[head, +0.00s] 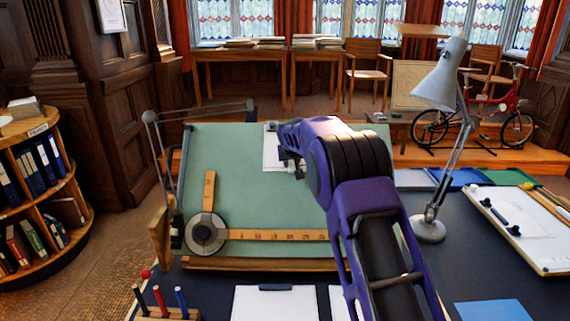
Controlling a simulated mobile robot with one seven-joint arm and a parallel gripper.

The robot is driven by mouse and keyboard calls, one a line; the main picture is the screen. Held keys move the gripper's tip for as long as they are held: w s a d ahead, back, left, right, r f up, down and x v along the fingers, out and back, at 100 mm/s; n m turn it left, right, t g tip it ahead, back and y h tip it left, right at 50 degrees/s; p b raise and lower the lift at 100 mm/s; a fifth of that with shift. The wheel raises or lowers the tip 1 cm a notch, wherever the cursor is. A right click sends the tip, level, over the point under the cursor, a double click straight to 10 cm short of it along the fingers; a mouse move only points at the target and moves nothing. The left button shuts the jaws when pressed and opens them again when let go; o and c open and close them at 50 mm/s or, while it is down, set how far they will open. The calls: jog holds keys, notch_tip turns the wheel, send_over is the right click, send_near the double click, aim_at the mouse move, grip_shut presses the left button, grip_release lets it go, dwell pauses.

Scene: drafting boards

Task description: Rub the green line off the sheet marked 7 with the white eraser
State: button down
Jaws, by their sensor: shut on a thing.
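My gripper (291,165) is at the end of my purple arm, over the upper middle of the tilted green drafting board (230,160). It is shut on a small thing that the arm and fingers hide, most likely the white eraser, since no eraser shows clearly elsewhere. A white sheet (271,152) lies on the board just left of and below the gripper, partly covered by it. I cannot read a 7 on this sheet, and no green line can be made out. I cannot tell whether the held thing touches the sheet.
A drafting arm with a round head (205,233) and wooden rulers (275,236) crosses the board's lower left. A grey lamp (428,228) stands to the right. A pen rack (166,312), white papers (275,303), a blue sheet (492,311) and a white board (520,225) lie around.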

jog(key=shift+w+d+r, duration=0.1)
jog(key=shift+w+d, duration=0.05)
jog(key=shift+d, duration=1.15)
jog(key=shift+w+d+r, duration=0.1)
jog(key=shift+d, duration=1.15)
jog(key=shift+s+a+f+b, duration=0.1)
jog(key=shift+a+f+b, duration=0.05)
jog(key=shift+a, duration=1.25)
jog(key=shift+s+a+f+b, duration=0.1)
jog(key=shift+a, duration=1.25)
jog(key=shift+s+a+f+b, duration=0.1)
jog(key=shift+a+f+b, duration=0.05)
jog(key=shift+a, duration=1.25)
jog(key=shift+w+d+r, duration=0.1)
jog(key=shift+d, duration=1.3)
jog(key=shift+w+d+r, duration=0.1)
jog(key=shift+d+r, duration=0.05)
jog(key=shift+d, duration=1.25)
jog(key=shift+w+d+r, duration=0.1)
jog(key=shift+d, duration=1.3)
jog(key=shift+b+v, duration=0.6)
jog(key=shift+v, duration=2.35)
jog(key=shift+r, duration=0.1)
jog(key=shift+v, duration=1.45)
